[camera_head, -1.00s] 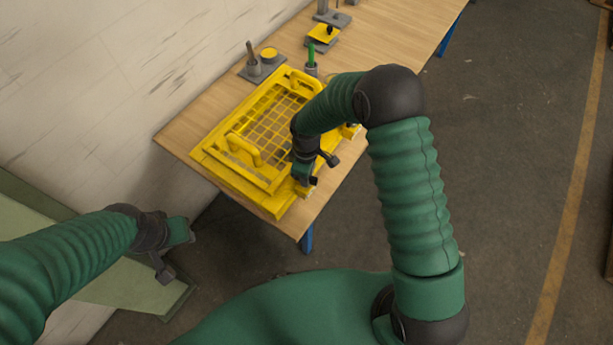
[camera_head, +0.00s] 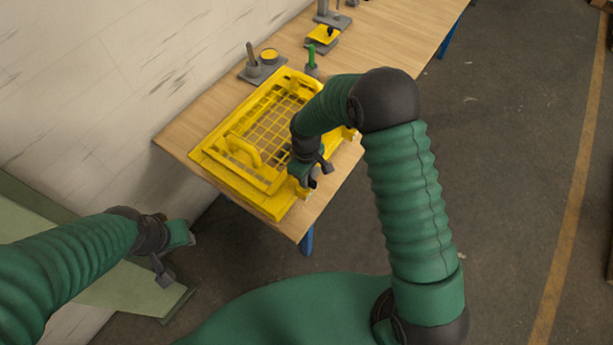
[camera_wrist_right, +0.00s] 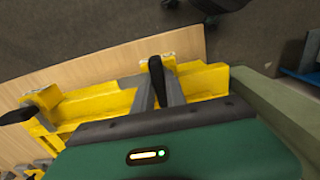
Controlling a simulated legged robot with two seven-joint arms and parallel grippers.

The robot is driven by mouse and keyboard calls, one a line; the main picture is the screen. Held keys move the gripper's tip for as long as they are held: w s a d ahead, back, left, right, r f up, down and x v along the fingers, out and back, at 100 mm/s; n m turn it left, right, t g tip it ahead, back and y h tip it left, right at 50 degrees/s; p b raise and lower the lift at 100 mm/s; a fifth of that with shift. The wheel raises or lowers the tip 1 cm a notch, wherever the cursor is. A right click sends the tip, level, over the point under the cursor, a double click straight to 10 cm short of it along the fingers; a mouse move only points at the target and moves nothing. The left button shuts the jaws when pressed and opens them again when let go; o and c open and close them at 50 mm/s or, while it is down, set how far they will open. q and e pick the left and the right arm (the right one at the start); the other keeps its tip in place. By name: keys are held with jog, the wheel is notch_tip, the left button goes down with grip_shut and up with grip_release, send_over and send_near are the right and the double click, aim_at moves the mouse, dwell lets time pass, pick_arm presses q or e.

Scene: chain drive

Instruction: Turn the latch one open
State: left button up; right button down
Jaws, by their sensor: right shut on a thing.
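The yellow guard frame (camera_head: 235,185) with its mesh panel lies on the wooden table in the head view. My right gripper (camera_head: 313,178) is at the frame's near right corner. In the right wrist view, a black latch handle (camera_wrist_right: 157,80) stands between my two grey fingers, and the right gripper (camera_wrist_right: 158,92) is shut on it. A second black latch handle (camera_wrist_right: 17,115) shows at the left of that view. The held latch is mostly hidden by my gripper in the head view. My left gripper (camera_head: 176,255) is open and empty, off the table's left end.
A yellow handle (camera_head: 243,150) rises from the mesh panel. Behind the frame stand a grey block with a peg (camera_head: 252,66), a green-topped piece (camera_head: 311,62) and a yellow plate (camera_head: 323,34). A pale wall runs along the back. Bare floor lies to the right.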

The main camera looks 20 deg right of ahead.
jog(key=c, duration=1.5)
grip_release()
jog(key=shift+w+r, duration=0.2)
jog(key=shift+w, duration=0.15)
jog(key=shift+o, duration=0.7)
jog(key=shift+s+a+f, duration=0.1)
jog(key=shift+f, duration=0.05)
notch_tip(320, 180, up, 17)
jog(key=b, duration=0.2)
jog(key=shift+b, duration=0.35)
jog(key=shift+f, duration=0.1)
jog(key=s+d+f+m+t+b, duration=0.1)
jog(key=s+d+f+m+b, duration=0.1)
jog(key=s+f, duration=0.3)
jog(key=s+d+f+m+t+b, duration=0.1)
jog(key=s+d+f+m+b, duration=0.1)
jog(key=s+f+m, duration=0.3)
jog(key=s+d, duration=0.1)
jog(key=s, duration=0.3)
jog(key=shift+s+d+t+b, duration=0.3)
jog(key=shift+s+b, duration=0.05)
jog(key=shift+b, duration=0.05)
